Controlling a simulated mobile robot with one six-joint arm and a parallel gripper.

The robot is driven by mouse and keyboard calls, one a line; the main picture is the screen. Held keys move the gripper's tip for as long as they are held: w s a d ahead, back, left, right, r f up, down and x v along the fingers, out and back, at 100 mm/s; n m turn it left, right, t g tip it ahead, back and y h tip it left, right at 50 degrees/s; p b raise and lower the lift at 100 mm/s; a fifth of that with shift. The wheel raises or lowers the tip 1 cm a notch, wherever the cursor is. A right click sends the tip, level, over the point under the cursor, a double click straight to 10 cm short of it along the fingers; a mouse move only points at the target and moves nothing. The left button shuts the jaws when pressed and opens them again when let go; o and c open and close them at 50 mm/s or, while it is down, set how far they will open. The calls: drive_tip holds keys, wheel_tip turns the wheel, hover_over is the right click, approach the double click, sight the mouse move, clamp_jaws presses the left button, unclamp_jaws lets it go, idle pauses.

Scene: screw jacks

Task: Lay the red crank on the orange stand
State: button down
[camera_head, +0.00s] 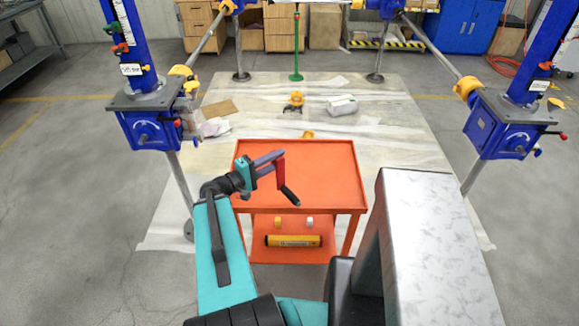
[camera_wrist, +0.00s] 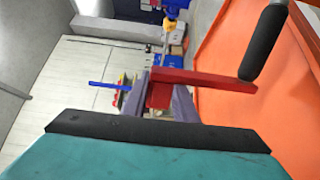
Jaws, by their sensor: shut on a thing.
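The red crank (camera_head: 280,171) has a red arm and a black handle (camera_head: 289,196). My gripper (camera_head: 272,160) is shut on the crank's red end and holds it over the left part of the orange stand (camera_head: 325,175). The handle hangs toward the front of the stand's top; whether it touches the top cannot be told. In the wrist view the crank (camera_wrist: 205,77) sits between my two grey fingers (camera_wrist: 165,95), with its handle (camera_wrist: 265,42) up at the right. The orange stand (camera_wrist: 290,115) fills the right side there.
The stand's top is bare apart from the crank above it. Its lower shelf holds a yellow tube (camera_head: 293,241) and two small rolls. Blue screw jacks stand at left (camera_head: 150,125) and right (camera_head: 500,120). A plastic sheet with scattered items covers the floor behind.

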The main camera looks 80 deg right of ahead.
drive_tip(key=shift+w+d+f+b, duration=0.15)
drive_tip(key=shift+d+b, duration=0.25)
drive_tip(key=shift+b, duration=1)
drive_tip(key=d+b, duration=0.1)
drive_tip(key=b, duration=0.5)
drive_tip(key=shift+w+d+f, duration=0.1)
drive_tip(key=shift+w+d, duration=0.1)
drive_tip(key=shift+d, duration=0.2)
drive_tip(key=d+b, duration=0.1)
drive_tip(key=b, duration=0.1)
drive_tip(key=d+b, duration=0.1)
drive_tip(key=b, duration=0.2)
drive_tip(key=shift+w+f, duration=0.1)
drive_tip(key=shift+w, duration=0.15)
drive_tip(key=shift+d+b, duration=0.25)
drive_tip(key=shift+b, duration=0.7)
drive_tip(key=w+d+p, duration=0.2)
drive_tip(key=w+d, duration=0.1)
drive_tip(key=d, duration=0.7)
drive_tip(key=shift+d+f, duration=0.2)
drive_tip(key=shift+f, duration=0.15)
drive_tip(key=shift+f+p, duration=0.7)
drive_tip(key=shift+f, duration=1.05)
drive_tip(key=shift+f, duration=0.15)
